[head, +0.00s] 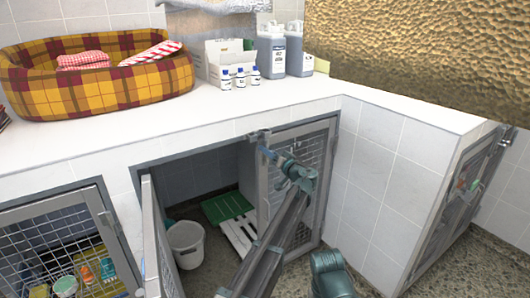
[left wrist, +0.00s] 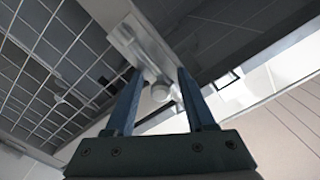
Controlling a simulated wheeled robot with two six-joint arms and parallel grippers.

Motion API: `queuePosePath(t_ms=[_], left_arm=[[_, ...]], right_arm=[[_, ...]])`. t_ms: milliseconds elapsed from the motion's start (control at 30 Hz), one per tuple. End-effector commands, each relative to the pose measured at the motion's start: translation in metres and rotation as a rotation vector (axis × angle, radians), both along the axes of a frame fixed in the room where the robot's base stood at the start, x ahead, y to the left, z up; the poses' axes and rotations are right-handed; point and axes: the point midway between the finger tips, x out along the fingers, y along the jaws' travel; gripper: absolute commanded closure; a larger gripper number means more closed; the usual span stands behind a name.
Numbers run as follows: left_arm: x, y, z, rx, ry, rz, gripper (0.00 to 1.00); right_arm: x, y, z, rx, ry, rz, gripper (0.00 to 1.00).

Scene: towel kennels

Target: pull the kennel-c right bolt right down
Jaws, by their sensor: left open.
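The bolt (head: 261,136) sits at the top left edge of the mesh door (head: 309,150) of the middle kennel, under the counter. No label marks this kennel as kennel-c. My left gripper (head: 268,151) is at this bolt, reached from below. In the left wrist view its two blue fingers (left wrist: 160,76) are apart, with the pale round bolt knob (left wrist: 160,92) between them. I cannot tell whether either finger touches the knob. A flat grey plate (left wrist: 142,42) lies beyond the fingertips. My right gripper is not in view.
The kennel's left door (head: 157,238) stands open. A white bucket (head: 187,245) and a green-and-white slatted board (head: 231,217) are inside. Above, the white counter (head: 210,113) holds a plaid pet bed (head: 95,85) and bottles (head: 271,52). A tiled wall (head: 375,165) closes the right side.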

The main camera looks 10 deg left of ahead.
Motion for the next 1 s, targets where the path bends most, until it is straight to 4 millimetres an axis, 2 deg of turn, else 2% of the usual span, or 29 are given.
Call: queuePosePath(t_ms=[133,433,1000], left_arm=[[-0.0003,0.0002,0.0000,0.000,0.000,0.000,0.45],[-0.0005,0.0002,0.0000,0.000,0.000,0.000,0.99],[-0.0005,0.0002,0.0001,0.001,0.001,0.000,1.00]], right_arm=[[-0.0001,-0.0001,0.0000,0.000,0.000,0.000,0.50],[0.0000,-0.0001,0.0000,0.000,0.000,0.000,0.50],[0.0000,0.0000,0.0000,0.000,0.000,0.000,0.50]])
